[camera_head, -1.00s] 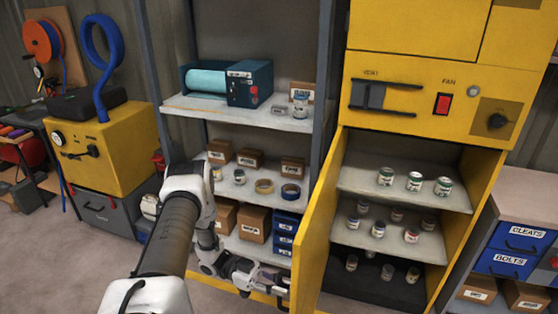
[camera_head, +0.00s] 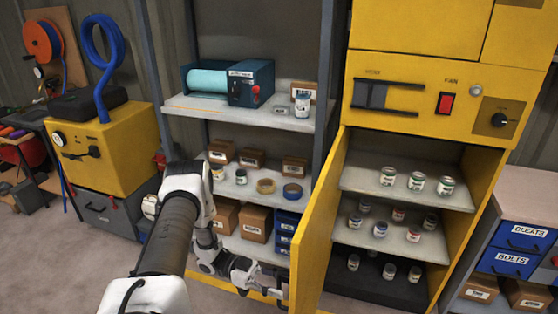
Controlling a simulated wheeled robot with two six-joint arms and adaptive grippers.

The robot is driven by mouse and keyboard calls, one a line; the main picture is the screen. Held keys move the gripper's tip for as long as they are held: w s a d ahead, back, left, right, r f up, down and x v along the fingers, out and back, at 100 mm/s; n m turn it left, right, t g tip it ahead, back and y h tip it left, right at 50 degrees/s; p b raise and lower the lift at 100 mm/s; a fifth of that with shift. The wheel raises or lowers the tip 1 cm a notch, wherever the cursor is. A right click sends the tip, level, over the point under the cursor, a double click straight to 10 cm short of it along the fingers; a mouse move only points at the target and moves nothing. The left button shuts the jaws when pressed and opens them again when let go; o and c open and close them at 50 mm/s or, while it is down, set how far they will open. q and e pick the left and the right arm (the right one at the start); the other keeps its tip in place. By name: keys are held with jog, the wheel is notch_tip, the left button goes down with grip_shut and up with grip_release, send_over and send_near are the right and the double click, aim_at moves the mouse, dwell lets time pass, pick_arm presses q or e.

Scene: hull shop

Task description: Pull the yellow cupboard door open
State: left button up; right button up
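The yellow cupboard door (camera_head: 318,240) stands swung open toward me, at the left side of the yellow cupboard (camera_head: 472,205). The cupboard's inside shows, with small cans on its shelves. My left gripper (camera_head: 280,294) is low, at the left of the door near its free edge. Its fingers are small and partly hidden, so I cannot tell whether they are open or touch the door. The door's handle is not visible. My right gripper is not in view.
A grey shelf rack (camera_head: 255,115) with boxes, tape rolls and a teal machine stands left of the door, behind my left arm. A drawer unit (camera_head: 515,250) stands right of the cupboard. Some floor (camera_head: 215,295) is clear at the lower left.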

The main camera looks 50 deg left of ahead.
pick_arm(q)
jog(key=v, duration=1.1)
jog(key=shift+s+a, duration=0.2)
jog(key=shift+a, duration=0.05)
